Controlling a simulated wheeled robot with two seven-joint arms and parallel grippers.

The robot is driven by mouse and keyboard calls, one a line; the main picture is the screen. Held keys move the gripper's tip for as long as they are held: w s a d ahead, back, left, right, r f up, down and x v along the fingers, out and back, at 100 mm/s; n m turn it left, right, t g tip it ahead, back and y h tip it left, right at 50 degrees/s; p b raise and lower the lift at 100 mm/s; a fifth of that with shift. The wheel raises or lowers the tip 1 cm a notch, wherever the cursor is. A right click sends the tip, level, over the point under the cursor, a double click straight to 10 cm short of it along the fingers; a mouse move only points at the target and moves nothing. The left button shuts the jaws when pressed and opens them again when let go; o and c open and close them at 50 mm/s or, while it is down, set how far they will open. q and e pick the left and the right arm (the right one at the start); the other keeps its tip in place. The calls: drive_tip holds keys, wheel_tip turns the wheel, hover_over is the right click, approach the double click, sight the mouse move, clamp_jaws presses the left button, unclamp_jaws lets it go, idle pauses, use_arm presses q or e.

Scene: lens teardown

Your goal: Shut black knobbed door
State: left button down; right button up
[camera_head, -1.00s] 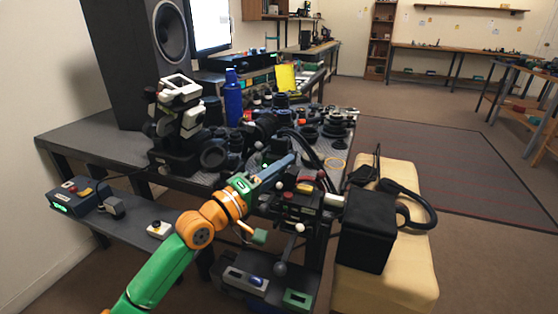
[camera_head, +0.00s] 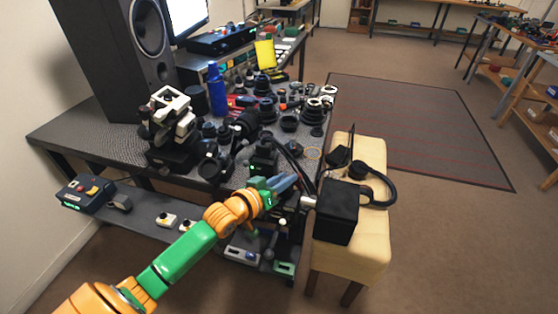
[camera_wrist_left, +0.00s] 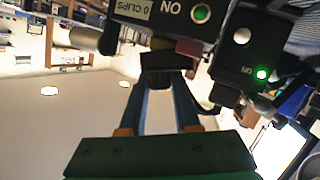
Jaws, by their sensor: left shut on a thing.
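My left gripper (camera_head: 287,183) is at the bench's right front corner, left of a black box (camera_head: 337,212). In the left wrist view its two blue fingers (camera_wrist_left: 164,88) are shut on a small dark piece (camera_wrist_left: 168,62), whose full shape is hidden. A pale rod-like knob (camera_head: 308,201) shows between the gripper and the black box. I cannot tell which dark panel is the black knobbed door or how far it is open. In the left wrist view, a black housing (camera_wrist_left: 170,12) marked ON, with a green light, is close beyond the fingertips. My right gripper is not in view.
The black box and black headphones (camera_head: 374,178) rest on a cream stool (camera_head: 372,240). The bench (camera_head: 95,135) is crowded with lens parts and a blue bottle (camera_head: 217,88). A lower shelf (camera_head: 140,212) holds small devices. The floor (camera_head: 440,240) at right is clear.

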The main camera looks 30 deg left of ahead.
use_arm(q)
drive_tip(key=d+m+y+p, duration=0.1)
drive_tip(key=p, duration=0.1)
drive_tip(key=shift+w+m+g+p, duration=0.1)
drive_tip(key=shift+m+g+p, duration=0.2)
drive_tip(key=shift+d+f+m+g+y+p, duration=0.3)
drive_tip(key=shift+f+m+y+p, duration=0.2)
drive_tip(key=shift+p, duration=0.25)
drive_tip(key=shift+f, duration=0.15)
drive_tip(key=c, duration=0.6)
unclamp_jaws()
drive_tip(key=shift+w, duration=0.1)
drive_tip(key=p+v, duration=0.1)
drive_tip(key=v, duration=0.6)
